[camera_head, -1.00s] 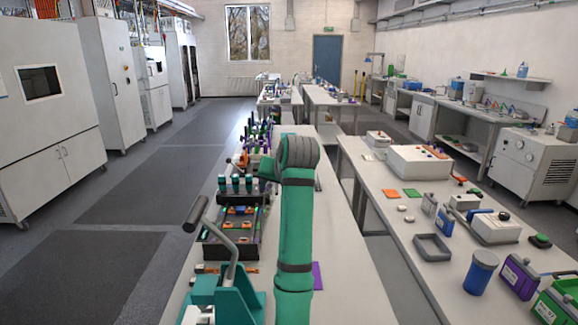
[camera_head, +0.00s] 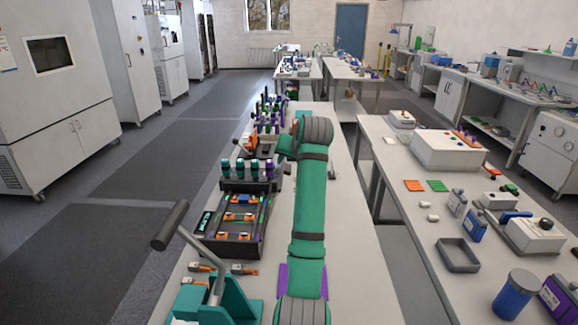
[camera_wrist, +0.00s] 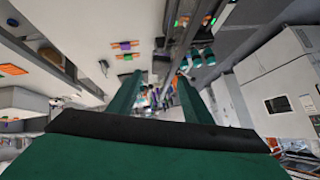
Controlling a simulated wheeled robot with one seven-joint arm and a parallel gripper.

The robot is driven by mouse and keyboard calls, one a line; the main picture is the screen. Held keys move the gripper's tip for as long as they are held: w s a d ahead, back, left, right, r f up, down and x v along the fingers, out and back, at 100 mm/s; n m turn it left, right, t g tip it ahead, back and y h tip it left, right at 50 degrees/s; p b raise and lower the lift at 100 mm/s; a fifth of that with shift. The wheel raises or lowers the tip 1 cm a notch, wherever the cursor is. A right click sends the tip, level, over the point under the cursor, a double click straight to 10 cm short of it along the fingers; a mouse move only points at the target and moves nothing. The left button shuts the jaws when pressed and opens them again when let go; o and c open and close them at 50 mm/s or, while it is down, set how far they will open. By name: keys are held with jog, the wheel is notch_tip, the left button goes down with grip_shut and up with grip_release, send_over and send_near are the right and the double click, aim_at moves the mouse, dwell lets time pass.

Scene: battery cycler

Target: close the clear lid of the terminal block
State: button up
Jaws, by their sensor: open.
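My gripper (camera_wrist: 159,88) shows in the wrist view as two teal fingers standing apart, with nothing held between them. In the head view my green arm reaches forward over the bench, and the gripper itself is hidden behind it.
A teal lever press (camera_head: 225,300) with a raised black handle stands at the near left. Small orange parts (camera_head: 245,269) lie beside it. A purple sheet (camera_head: 283,280) lies under my arm. The bench (camera_head: 350,250) right of my arm is clear. A second bench (camera_head: 425,240) carries boxes.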

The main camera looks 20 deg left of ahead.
aim_at(287, 167)
jog(key=shift+x, duration=2.75)
jog(key=shift+a, duration=0.1)
